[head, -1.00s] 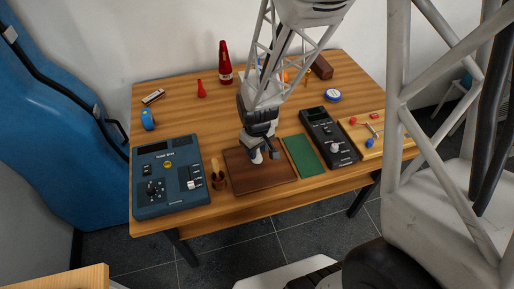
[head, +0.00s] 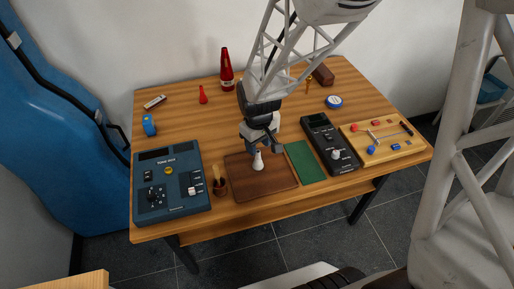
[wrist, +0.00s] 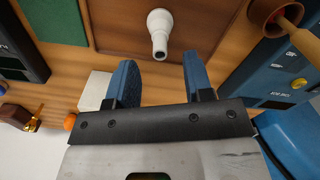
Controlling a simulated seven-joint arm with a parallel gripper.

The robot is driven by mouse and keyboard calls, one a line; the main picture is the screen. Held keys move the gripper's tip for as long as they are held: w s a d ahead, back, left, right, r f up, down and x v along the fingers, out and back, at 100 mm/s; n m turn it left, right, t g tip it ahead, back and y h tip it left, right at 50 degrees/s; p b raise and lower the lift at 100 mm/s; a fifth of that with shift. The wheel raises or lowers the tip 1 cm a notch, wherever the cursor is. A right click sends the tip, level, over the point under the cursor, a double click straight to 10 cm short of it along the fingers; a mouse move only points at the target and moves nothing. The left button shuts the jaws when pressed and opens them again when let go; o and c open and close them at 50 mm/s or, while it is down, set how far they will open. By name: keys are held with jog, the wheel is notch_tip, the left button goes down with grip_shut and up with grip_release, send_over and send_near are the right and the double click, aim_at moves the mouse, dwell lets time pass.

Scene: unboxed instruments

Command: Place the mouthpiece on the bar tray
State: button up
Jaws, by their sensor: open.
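The white mouthpiece (head: 258,161) stands on the brown wooden tray (head: 281,183), which I take to be the bar tray. The wrist view also shows the mouthpiece (wrist: 160,32), with its wide cup end away from my gripper and its narrow end nearer, over the tray (wrist: 200,38). My gripper (head: 262,147) is just above and behind it in the head view. In the wrist view my gripper (wrist: 160,72) has two blue fingers spread apart with nothing between them. The mouthpiece lies beyond the fingertips and looks apart from them.
A blue-grey device (head: 172,190) and a small cup with a brush (head: 220,186) stand left of the tray. A green mat (head: 305,162), a black device (head: 331,145) and a light wooden board (head: 407,146) with small parts are to the right. A red bottle (head: 226,70) stands behind.

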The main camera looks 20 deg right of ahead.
aim_at(258, 152)
notch_tip(258, 152, up, 7)
jog(key=shift+f, duration=0.15)
dwell(0.8)
jog(key=s+d+r+m+t, duration=0.1)
jog(key=s+r+m, duration=0.3)
jog(key=s+r, duration=1.1)
jog(key=s+t, duration=0.1)
jog(key=s, duration=0.1)
jog(key=shift+s+d+m+t, duration=0.2)
jog(key=shift+s+m+t, duration=0.1)
jog(key=shift+s, duration=0.05)
